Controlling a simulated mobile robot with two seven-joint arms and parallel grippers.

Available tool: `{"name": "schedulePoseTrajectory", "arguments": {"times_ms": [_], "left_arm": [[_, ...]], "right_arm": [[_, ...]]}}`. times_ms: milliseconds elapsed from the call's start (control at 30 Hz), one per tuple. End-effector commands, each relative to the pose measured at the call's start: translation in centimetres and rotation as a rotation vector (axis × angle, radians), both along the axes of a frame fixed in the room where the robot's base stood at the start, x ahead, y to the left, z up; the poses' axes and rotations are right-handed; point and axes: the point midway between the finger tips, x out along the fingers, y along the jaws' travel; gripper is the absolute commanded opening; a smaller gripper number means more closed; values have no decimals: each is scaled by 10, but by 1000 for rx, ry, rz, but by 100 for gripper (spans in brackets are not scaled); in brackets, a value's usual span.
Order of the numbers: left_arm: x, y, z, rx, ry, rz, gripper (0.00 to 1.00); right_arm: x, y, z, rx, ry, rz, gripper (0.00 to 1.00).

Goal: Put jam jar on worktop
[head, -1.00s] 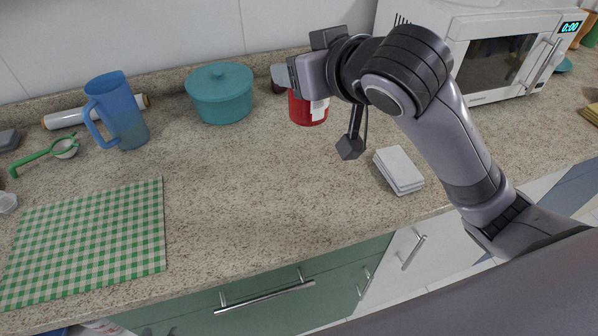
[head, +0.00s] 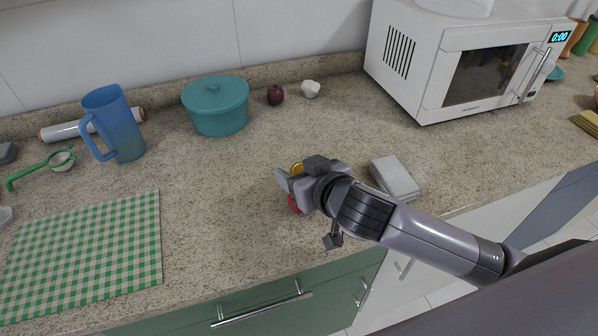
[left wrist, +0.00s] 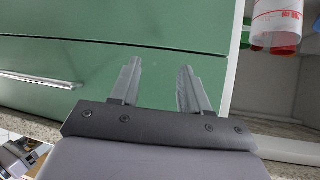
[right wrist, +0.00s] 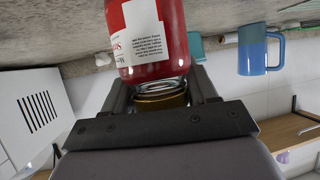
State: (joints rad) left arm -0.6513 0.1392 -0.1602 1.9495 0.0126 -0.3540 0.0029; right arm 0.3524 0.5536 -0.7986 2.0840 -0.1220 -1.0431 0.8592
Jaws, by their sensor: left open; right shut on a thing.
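The jam jar is red with a white label and a gold lid, and in the right wrist view (right wrist: 150,40) it lies between my right fingers. My right gripper (right wrist: 162,88) is shut on it near the lid end. In the head view the jar's gold lid (head: 296,168) and some red glass show beside my right gripper (head: 285,182), which hides the rest. The jar is over the front middle of the speckled worktop (head: 220,180); I cannot tell whether its base touches. My left gripper (left wrist: 158,85) is open and empty by a green drawer front (left wrist: 90,60).
A green checked cloth (head: 85,255) lies left. A blue jug (head: 120,125), teal pot (head: 217,105), red onion (head: 275,95) and garlic bulb (head: 310,88) stand behind. A grey-white block (head: 395,178) lies right of my gripper, with the microwave (head: 450,70) beyond. Bare worktop lies between cloth and gripper.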

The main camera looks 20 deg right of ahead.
Motion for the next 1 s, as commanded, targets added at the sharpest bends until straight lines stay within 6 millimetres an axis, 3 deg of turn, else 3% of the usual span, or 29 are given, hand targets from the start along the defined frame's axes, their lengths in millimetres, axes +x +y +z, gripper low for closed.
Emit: {"name": "schedulePoseTrajectory", "arguments": {"times_ms": [433, 467, 533, 1000], "left_arm": [[1, 1, 0, 1, -3, 2, 46], [1, 1, 0, 1, -3, 2, 46], [1, 1, 1, 1, -3, 2, 46], [2, 1, 2, 1, -5, 1, 46]], "right_arm": [[0, 0, -10, 0, -3, 1, 15], [0, 0, -11, 0, -1, 1, 61], [0, 0, -10, 0, -1, 1, 83], [2, -1, -6, 0, -2, 1, 83]]}}
